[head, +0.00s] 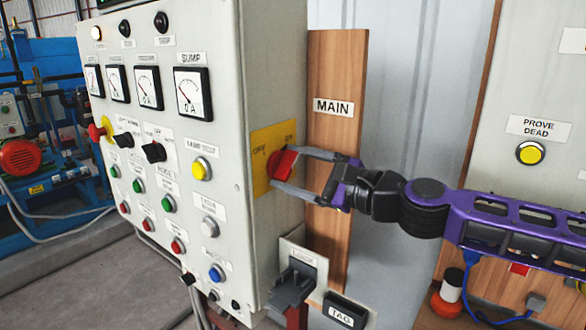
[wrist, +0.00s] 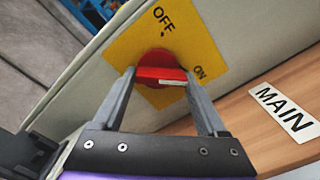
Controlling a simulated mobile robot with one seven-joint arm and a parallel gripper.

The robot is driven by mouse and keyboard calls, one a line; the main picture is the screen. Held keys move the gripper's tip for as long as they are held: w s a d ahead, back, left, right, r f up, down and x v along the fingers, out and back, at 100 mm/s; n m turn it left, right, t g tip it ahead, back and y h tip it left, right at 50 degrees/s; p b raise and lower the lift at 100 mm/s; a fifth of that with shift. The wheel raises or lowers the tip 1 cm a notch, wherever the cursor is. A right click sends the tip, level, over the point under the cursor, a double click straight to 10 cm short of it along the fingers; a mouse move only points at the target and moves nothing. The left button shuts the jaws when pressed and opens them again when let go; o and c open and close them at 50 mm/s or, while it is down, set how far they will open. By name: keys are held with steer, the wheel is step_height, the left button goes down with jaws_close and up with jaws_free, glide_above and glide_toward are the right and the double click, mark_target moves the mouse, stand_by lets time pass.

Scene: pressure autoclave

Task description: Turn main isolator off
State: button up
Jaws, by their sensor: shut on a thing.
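The main isolator is a red rotary handle (head: 281,163) on a yellow plate (head: 261,148), on the right side face of the grey control cabinet. The wrist view shows the red handle (wrist: 160,75) close up, with OFF and ON printed on the yellow plate (wrist: 120,48). The handle's grip bar lies across the picture, and its white mark is at the right end, on the ON side. My gripper (head: 284,168) reaches in from the right and is shut on the handle, one finger at each end of the bar. Both fingertips also show in the wrist view (wrist: 160,80).
The cabinet front (head: 170,180) carries meters, knobs and push buttons. A MAIN label (head: 334,107) is on a wooden board right of the isolator. Below are a grey bracketed device (head: 293,285) and a TAG holder (head: 345,312). A PROVE DEAD panel (head: 530,152) stands at right.

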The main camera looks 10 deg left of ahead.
steer(key=shift+r, duration=0.1)
steer(key=n, duration=0.4)
steer(key=shift+r, duration=0.1)
steer(key=n+b, duration=0.1)
steer(key=n, duration=0.3)
steer(key=shift+r+n, duration=0.1)
steer(key=shift+n, duration=0.3)
steer(key=n+b, duration=0.1)
steer(key=n, duration=0.3)
steer(key=shift+r+n, duration=0.15)
steer(key=shift+n, duration=0.15)
steer(key=n, duration=0.2)
steer(key=n+b, duration=0.1)
steer(key=n, duration=0.1)
steer(key=shift+s+a, duration=0.1)
steer(key=shift+s, duration=0.1)
steer(key=shift+n, duration=0.3)
steer(key=o, duration=1.3)
